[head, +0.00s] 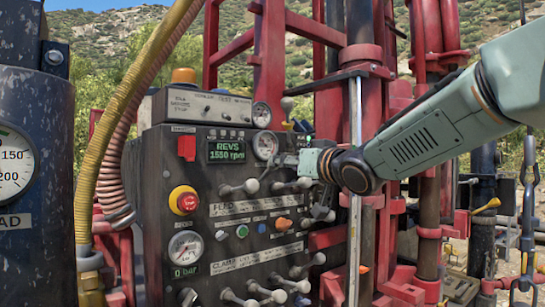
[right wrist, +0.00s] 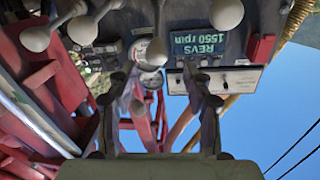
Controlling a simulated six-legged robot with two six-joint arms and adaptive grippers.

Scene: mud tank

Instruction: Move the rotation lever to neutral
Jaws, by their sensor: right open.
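The control panel (head: 222,215) is dark, with rows of levers with grey ball knobs. My right gripper (head: 280,161) comes in from the right and points at the panel's upper right, beside a round gauge (head: 265,145). In the right wrist view my right gripper (right wrist: 161,80) is open. No rotation label is readable, so which lever is the rotation lever is unclear. Two upper levers (head: 240,187) (head: 292,185) stand below the gripper. My left gripper is out of view.
A display (head: 227,151) reads 1550 rpm. A red emergency button (head: 184,200) and a pressure gauge (head: 185,248) sit on the panel's left. Yellow hose (head: 122,110) hangs left of the panel. Red mast framework (head: 268,60) and a pale vertical rod (head: 355,200) stand close on the right.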

